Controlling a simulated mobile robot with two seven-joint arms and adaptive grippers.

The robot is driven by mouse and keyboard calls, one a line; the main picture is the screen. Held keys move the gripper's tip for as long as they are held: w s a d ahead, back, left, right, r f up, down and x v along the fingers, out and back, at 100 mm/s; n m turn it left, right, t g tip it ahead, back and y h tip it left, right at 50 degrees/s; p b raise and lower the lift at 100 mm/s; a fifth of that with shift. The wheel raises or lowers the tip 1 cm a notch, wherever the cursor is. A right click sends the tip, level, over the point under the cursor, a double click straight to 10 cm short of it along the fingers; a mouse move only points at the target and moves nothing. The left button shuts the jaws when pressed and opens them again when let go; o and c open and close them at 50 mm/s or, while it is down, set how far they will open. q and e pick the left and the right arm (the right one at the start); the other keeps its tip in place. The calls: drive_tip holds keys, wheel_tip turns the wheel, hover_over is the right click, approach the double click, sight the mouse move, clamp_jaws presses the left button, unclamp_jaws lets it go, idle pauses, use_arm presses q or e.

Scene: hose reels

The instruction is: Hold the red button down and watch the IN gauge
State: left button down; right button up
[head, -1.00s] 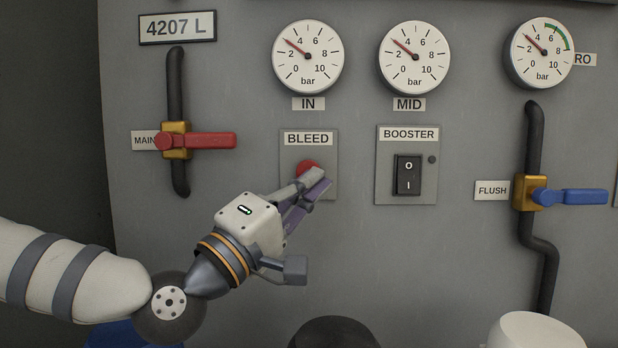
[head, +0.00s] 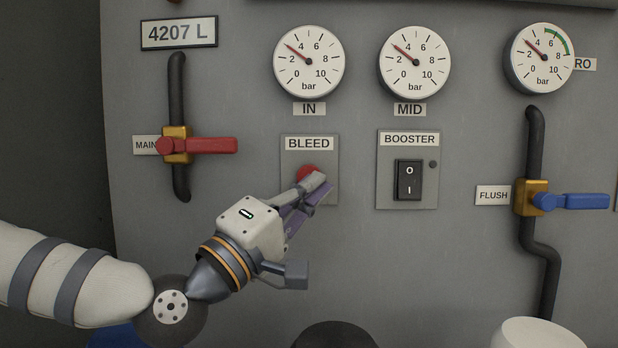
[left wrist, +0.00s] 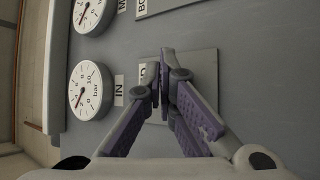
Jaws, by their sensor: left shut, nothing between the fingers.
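The red button (head: 307,172) is on the BLEED plate (head: 290,193), partly covered by my left gripper (head: 319,182). The gripper is shut and empty, with its fingertips at the button's lower right. I cannot tell whether they touch it or whether it is pressed in. The IN gauge (head: 309,75) is above the plate, its red needle at about 3 bar. In the left wrist view the shut fingertips (left wrist: 163,82) are in front of the plate and the button is hidden. The IN gauge (left wrist: 90,92) shows there sideways. My right gripper is out of view.
The MID gauge (head: 415,75) and a BOOSTER switch (head: 409,180) are to the right of the button. A red-handled MAIN valve (head: 210,145) is at left, a blue-handled FLUSH valve (head: 585,201) at right. The panel below the BOOSTER switch is bare.

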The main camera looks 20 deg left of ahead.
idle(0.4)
use_arm(q)
drive_tip(key=shift+w+a, duration=0.1)
drive_tip(key=shift+w, duration=0.35)
drive_tip(key=shift+w+a, duration=0.2)
drive_tip(key=shift+w, duration=0.3)
idle(1.7)
idle(1.6)
drive_tip(key=shift+s+d, duration=0.3)
drive_tip(key=shift+s, duration=0.6)
